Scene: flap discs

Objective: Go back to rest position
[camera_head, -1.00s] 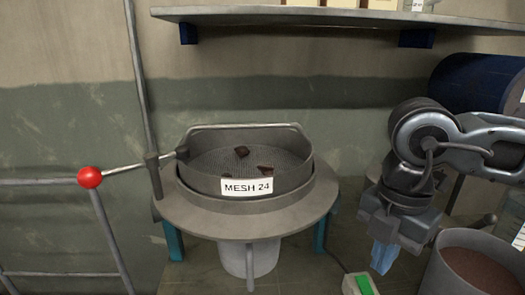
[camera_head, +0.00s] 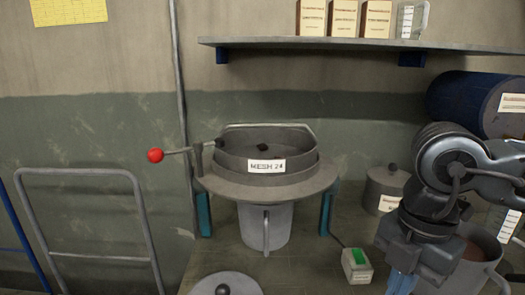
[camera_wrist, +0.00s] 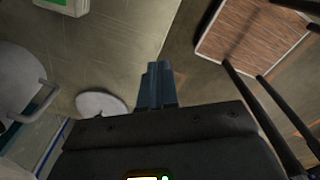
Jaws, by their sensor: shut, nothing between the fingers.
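My gripper (camera_head: 402,284) hangs at the lower right of the head view, pointing down. It is in front of a pot with brown contents (camera_head: 478,252). In the wrist view the blue fingers (camera_wrist: 157,84) are together with nothing between them. The arm is bent, and its upper links show at the right edge of the head view. The gripper touches no object that I can see.
A round sieve labelled MESH 24 (camera_head: 268,150) with dark pieces inside stands on a round stand with a red-knobbed lever (camera_head: 155,155). A green-button box (camera_head: 357,266), a lidded pot (camera_head: 384,190), a blue drum (camera_head: 470,98) and a shelf (camera_head: 300,42) are nearby.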

